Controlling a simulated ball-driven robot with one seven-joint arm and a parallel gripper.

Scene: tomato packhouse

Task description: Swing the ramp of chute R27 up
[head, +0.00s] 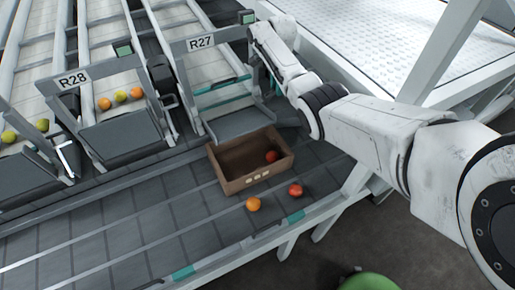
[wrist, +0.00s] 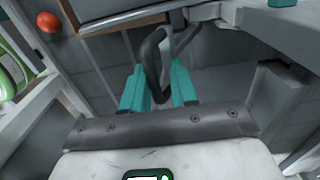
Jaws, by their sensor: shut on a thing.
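Chute R27 carries its label (head: 200,43) on a grey crossbar in the head view. Its ramp (head: 238,122) is a grey plate that lies low and nearly flat, with its front edge beside the cardboard box. My gripper (wrist: 158,92) has two teal fingers, shut on a dark loop handle (wrist: 152,50) in the wrist view. The handle stands at the right side of the R27 chute. In the head view my arm hides the handle and the fingertips.
An open cardboard box (head: 226,186) with a red tomato inside stands on the grey belt in front of R27. An orange tomato (head: 253,204) and a red tomato (head: 295,190) lie beside it. Chute R28 (head: 73,78) on the left has its ramp raised, with several tomatoes behind it.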

